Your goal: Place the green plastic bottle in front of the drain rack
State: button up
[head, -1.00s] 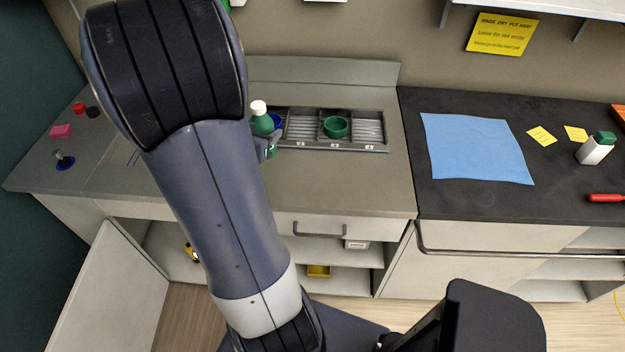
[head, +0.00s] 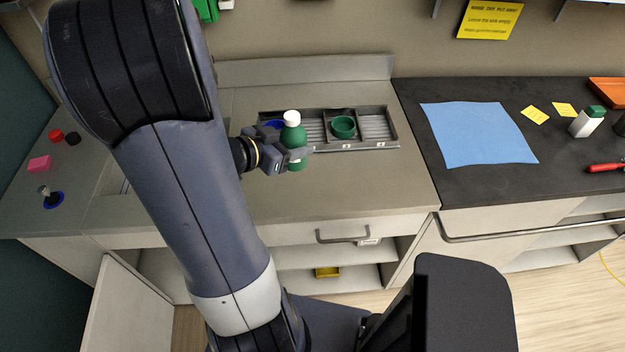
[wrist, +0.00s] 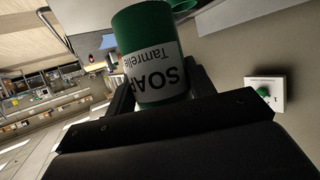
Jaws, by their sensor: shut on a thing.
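The green plastic bottle (head: 293,134) has a white cap and stands upright in my gripper (head: 296,156). My gripper is shut on it. In the wrist view the bottle (wrist: 150,55) shows a white label reading SOAP, between the two fingers. The grey drain rack (head: 384,112) lies on the counter behind the bottle, with a green cup (head: 343,127) in its middle compartment and a blue item (head: 274,125) in its left part, partly hidden by my gripper. The bottle overlaps the rack's left part in the head view. I cannot tell whether its base touches the counter.
The grey counter in front of the rack (head: 370,185) is clear. A blue cloth (head: 478,133) lies on the dark worktop at right, near a white bottle with a green cap (head: 586,122). A pink block (head: 40,163) and red knob (head: 56,136) are at far left.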

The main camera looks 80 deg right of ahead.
notch_tip(320, 180, down, 10)
jog(key=shift+r+b, duration=0.1)
jog(key=shift+b, duration=0.8)
jog(key=shift+f, duration=0.2)
jog(key=o, duration=0.9)
jog(key=shift+o, duration=0.2)
jog(key=shift+r, duration=0.15)
jog(key=shift+r, duration=0.15)
jog(key=v, duration=1.2)
jog(key=shift+s, duration=0.1)
